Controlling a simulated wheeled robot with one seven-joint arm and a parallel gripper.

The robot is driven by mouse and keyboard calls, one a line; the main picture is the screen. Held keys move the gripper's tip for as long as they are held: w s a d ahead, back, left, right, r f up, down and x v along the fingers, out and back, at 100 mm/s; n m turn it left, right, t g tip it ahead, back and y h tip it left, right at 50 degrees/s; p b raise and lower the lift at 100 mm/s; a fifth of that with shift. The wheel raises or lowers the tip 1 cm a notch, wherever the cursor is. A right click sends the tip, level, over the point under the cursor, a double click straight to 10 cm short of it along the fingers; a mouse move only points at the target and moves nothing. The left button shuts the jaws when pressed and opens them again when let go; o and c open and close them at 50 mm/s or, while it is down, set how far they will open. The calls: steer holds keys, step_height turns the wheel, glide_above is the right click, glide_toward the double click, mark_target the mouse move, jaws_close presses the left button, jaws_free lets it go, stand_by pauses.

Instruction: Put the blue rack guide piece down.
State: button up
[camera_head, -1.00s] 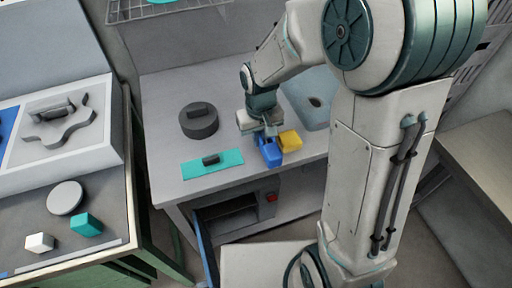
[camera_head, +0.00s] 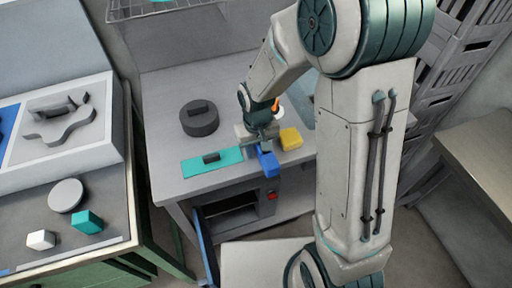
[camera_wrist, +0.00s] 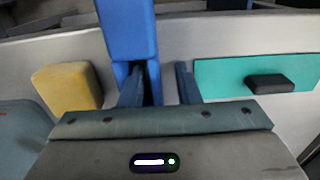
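The blue rack guide piece (camera_head: 268,162) is at the table's front edge, and its outer end reaches across that edge in the picture. In the wrist view the blue piece (camera_wrist: 127,30) extends from the top down to between my fingers. My gripper (camera_head: 262,142) is over its inner end; in the wrist view my gripper (camera_wrist: 160,88) has its fingers apart. The left finger overlaps the blue piece, and a gap shows between the piece and the right finger. I cannot tell whether the piece rests fully on the table.
A yellow block (camera_head: 290,139) lies right of the blue piece. A teal plate (camera_head: 190,166) with a dark handle lies left, and a dark round weight (camera_head: 199,118) behind it. The grey table (camera_head: 165,95) is bare at back left.

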mark_target(257, 156)
step_height(257, 156, up, 12)
steer(key=s+d+r+m+t, duration=0.3)
steer(key=s+d+r, duration=0.3)
steer(key=s+d, duration=0.5)
steer(key=shift+s+d, duration=0.4)
steer(key=shift+s, duration=0.5)
steer(key=shift+o, duration=0.7)
